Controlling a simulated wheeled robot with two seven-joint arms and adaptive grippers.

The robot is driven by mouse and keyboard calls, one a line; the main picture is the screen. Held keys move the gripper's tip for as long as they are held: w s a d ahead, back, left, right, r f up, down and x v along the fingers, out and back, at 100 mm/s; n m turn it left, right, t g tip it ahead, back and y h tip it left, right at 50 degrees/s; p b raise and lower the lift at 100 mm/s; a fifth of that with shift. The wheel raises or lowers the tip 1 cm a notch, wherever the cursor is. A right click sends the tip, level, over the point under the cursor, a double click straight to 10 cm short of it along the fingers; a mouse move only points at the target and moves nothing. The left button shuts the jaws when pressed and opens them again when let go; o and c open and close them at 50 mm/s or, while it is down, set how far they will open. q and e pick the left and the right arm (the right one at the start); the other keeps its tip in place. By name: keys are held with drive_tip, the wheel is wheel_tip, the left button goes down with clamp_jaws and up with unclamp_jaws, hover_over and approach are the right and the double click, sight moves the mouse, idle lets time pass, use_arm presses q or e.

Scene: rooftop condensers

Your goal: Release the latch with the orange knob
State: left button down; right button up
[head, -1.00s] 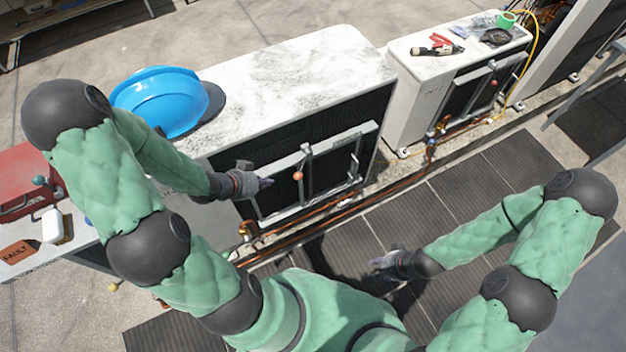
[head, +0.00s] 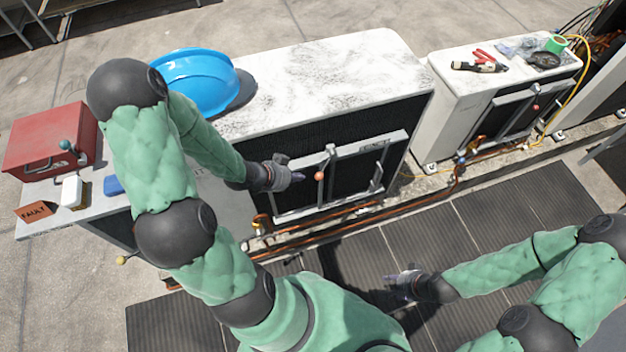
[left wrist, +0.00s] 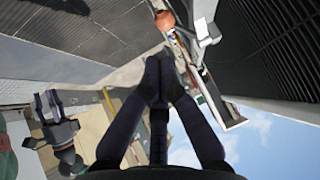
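The orange knob (head: 319,176) sits on a grey latch bar (head: 331,158) across the framed panel (head: 355,176) on the front of the near condenser. In the left wrist view the orange knob (left wrist: 165,21) is just beyond the fingertips, beside a pale metal bracket (left wrist: 205,32). My left gripper (head: 300,177) is just left of the knob in the head view, with a small gap showing. In the left wrist view its fingers (left wrist: 159,72) meet at the tips with nothing seen between them. My right gripper (head: 390,279) hangs low over the dark matting, away from the panel; its fingers are too small to judge.
A blue hard hat (head: 197,82) rests on the near condenser's white top (head: 320,80). A red toolbox (head: 50,142) and a FAULT tag (head: 37,210) are at left. A second condenser (head: 455,95) stands at right. Copper pipes (head: 330,219) run below the panel.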

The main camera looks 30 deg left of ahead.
sight(318, 178)
use_arm(q)
drive_tip(key=b+x, duration=0.3)
drive_tip(key=x, duration=0.6)
drive_tip(key=shift+f, duration=0.1)
